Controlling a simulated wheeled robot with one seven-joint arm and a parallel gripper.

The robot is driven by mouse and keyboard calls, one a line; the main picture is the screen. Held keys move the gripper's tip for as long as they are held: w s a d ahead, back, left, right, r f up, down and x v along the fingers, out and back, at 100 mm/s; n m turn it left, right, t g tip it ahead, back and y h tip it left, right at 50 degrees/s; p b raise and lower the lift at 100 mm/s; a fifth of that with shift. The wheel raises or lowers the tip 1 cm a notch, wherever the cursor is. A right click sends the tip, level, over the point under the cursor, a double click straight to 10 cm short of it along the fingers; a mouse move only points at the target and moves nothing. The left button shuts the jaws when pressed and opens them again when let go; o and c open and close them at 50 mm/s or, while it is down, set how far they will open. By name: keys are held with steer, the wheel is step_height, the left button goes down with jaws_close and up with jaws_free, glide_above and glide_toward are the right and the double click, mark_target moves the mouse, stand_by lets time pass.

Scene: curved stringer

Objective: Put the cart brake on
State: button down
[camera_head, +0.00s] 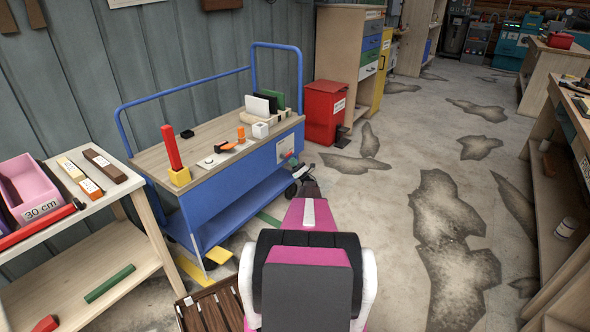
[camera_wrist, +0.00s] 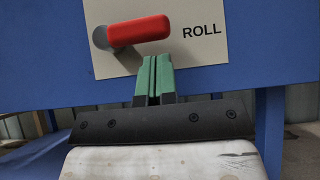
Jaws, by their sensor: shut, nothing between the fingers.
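The cart (camera_head: 225,190) is blue with a wooden top and blue rails. A pale plate (camera_head: 286,146) on its near right end carries the brake lever. In the wrist view the red lever (camera_wrist: 140,31) lies nearly level, from a grey pivot at left, its free end toward the word ROLL on the plate (camera_wrist: 205,60). My gripper (camera_wrist: 155,78) has green fingers, shut together and empty. They are just below the lever's right part in the picture, in front of the plate; I cannot tell whether they touch it. In the head view my arm reaches toward this end.
A red bin (camera_head: 325,112) stands behind the cart at right. A wooden table (camera_head: 80,255) with a pink box (camera_head: 28,187) is at left. A slatted wooden crate (camera_head: 212,308) is on the floor. Open stained floor (camera_head: 400,170) lies to the right, before a workbench (camera_head: 560,215).

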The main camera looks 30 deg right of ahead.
steer(key=shift+r, duration=0.7)
